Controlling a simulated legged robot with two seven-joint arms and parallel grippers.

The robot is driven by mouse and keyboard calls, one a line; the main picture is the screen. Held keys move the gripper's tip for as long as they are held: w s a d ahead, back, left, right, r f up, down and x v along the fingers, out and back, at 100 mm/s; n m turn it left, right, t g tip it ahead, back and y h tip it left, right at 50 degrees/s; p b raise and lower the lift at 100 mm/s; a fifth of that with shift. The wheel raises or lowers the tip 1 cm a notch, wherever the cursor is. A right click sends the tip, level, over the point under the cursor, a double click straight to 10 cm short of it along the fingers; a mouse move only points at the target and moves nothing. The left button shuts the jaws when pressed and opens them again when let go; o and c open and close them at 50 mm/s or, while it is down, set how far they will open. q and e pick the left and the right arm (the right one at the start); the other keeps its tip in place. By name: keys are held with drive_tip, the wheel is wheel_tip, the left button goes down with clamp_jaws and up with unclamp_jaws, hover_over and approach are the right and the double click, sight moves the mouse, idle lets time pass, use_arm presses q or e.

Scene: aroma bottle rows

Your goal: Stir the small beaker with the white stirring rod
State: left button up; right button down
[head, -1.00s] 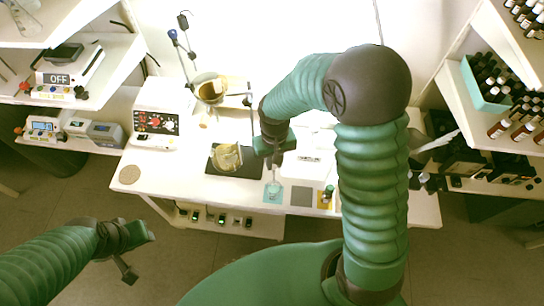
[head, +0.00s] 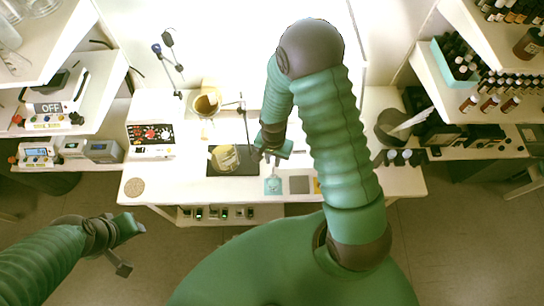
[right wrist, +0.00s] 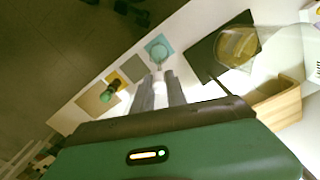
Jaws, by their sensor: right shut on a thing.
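The small beaker (head: 272,184) is clear glass and stands on a teal mat at the table's front edge. It also shows just beyond my fingertips in the right wrist view (right wrist: 158,51). My right gripper (head: 270,157) is above and slightly behind it, pointing down. In the right wrist view its two fingers (right wrist: 158,82) are shut on a thin pale piece, seemingly the white stirring rod (right wrist: 158,74). The rod's lower end is too small to tell whether it is inside the beaker. My left gripper (head: 132,245) is open and empty, off the table at lower left.
A larger beaker with yellowish liquid (head: 224,157) stands on a black plate (head: 246,168) left of the small beaker. A grey mat (head: 299,185) lies to its right. A wooden holder (right wrist: 283,103) is near my right gripper. A stand with a brown-filled funnel (head: 206,103) is behind.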

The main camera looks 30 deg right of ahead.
drive_tip(key=shift+s+f+b, duration=0.1)
drive_tip(key=shift+f+b, duration=1)
drive_tip(key=shift+f, duration=0.35)
drive_tip(key=shift+f+b, duration=3.1)
drive_tip(key=shift+f, duration=1.05)
drive_tip(key=shift+d, duration=0.15)
